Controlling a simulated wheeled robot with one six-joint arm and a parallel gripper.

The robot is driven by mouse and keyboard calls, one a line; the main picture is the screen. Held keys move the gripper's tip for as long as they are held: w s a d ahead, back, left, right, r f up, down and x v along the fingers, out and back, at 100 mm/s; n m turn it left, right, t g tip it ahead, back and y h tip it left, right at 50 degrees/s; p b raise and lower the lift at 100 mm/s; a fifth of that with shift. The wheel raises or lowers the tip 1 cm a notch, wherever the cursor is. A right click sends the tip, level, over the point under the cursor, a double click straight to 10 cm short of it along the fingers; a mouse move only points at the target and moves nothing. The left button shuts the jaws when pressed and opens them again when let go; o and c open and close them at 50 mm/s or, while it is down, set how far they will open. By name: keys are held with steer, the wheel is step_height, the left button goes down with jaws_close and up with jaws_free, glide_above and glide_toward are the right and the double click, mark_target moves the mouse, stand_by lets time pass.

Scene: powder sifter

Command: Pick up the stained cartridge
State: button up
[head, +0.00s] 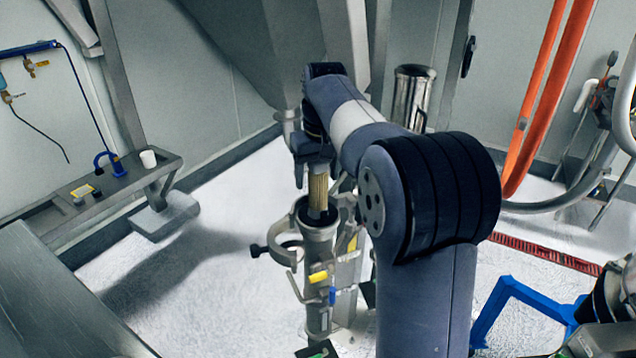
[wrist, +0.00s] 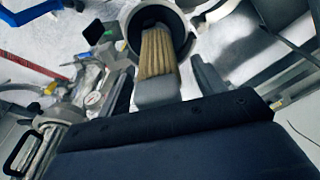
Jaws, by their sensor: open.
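The stained cartridge (head: 318,190) is a tan, pleated cylinder standing partly out of the top of an open grey housing (head: 316,235). In the wrist view the cartridge (wrist: 157,52) shows brownish pleats and a pale grey end cap, with its far end inside the round dark mouth of the housing (wrist: 133,24). My gripper (wrist: 162,76) is open, with one dark finger on each side of the cartridge near its cap. Gaps show between fingers and cartridge. In the head view my gripper (head: 314,165) is above the housing, partly hidden by my arm.
A blue stand (head: 520,295) and a red floor grating (head: 545,255) lie to the right. Orange hoses (head: 545,95) hang at the back right. A metal bench (head: 110,190) with a white cup (head: 148,158) stands at the left. Open pale floor lies between bench and housing.

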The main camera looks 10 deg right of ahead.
steer(key=c, duration=1.2)
steer(key=shift+r, duration=0.1)
